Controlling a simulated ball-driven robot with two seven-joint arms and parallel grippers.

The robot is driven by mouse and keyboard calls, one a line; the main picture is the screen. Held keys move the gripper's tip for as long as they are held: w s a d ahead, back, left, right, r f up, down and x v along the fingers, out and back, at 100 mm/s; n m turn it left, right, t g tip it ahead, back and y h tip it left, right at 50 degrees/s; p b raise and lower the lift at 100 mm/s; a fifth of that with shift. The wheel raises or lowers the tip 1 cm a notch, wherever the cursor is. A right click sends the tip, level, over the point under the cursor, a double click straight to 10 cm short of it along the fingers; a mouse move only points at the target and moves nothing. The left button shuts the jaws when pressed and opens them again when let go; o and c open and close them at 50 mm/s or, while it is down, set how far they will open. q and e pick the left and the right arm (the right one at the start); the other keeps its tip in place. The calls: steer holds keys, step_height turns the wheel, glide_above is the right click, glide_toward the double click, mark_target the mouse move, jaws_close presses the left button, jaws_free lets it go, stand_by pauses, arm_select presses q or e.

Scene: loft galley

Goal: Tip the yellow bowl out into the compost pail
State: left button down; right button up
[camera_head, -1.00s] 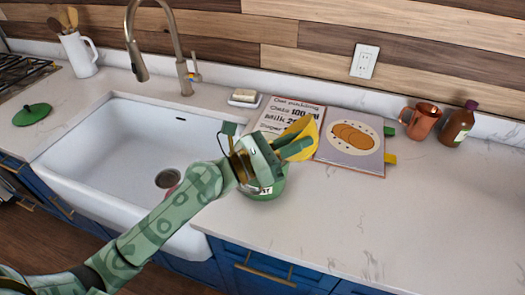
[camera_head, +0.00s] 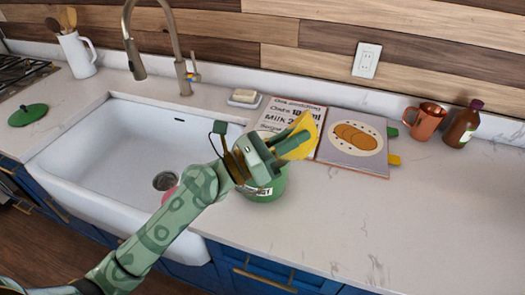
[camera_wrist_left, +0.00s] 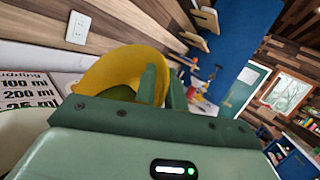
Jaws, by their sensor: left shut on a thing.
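My left gripper (camera_head: 287,145) is shut on the yellow bowl (camera_head: 304,137) and holds it tilted steeply, above and a little beyond the green compost pail (camera_head: 264,192). The pail stands on the counter to the right of the sink; the gripper hides its opening and much of its top. In the left wrist view the bowl (camera_wrist_left: 100,70) shows beside the fingers (camera_wrist_left: 163,88). A dark green patch shows at the bowl's lower part there; I cannot tell whether it is contents. My right gripper is not in view.
An open recipe book (camera_head: 350,158) lies behind the bowl. A soap dish (camera_head: 244,98), a copper mug (camera_head: 425,122) and a brown bottle (camera_head: 461,127) stand along the wall. The sink (camera_head: 120,145) is at left, with a green lid (camera_head: 28,114) beyond it. The right counter is clear.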

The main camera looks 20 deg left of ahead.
arm_select(q)
steer(key=shift+a+f+n+t+b, duration=0.2)
steer(key=shift+a+n+t+b, duration=0.15)
steer(key=shift+b, duration=0.4)
steer(key=shift+r+n, duration=0.1)
steer(key=shift+n, duration=0.15)
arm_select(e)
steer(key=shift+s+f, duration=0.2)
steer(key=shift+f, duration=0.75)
arm_select(q)
steer(key=shift+w+a+r+n+t+b, duration=0.15)
steer(key=shift+a+r+n+t+b, duration=0.1)
steer(key=shift+a+n+t+b, duration=0.5)
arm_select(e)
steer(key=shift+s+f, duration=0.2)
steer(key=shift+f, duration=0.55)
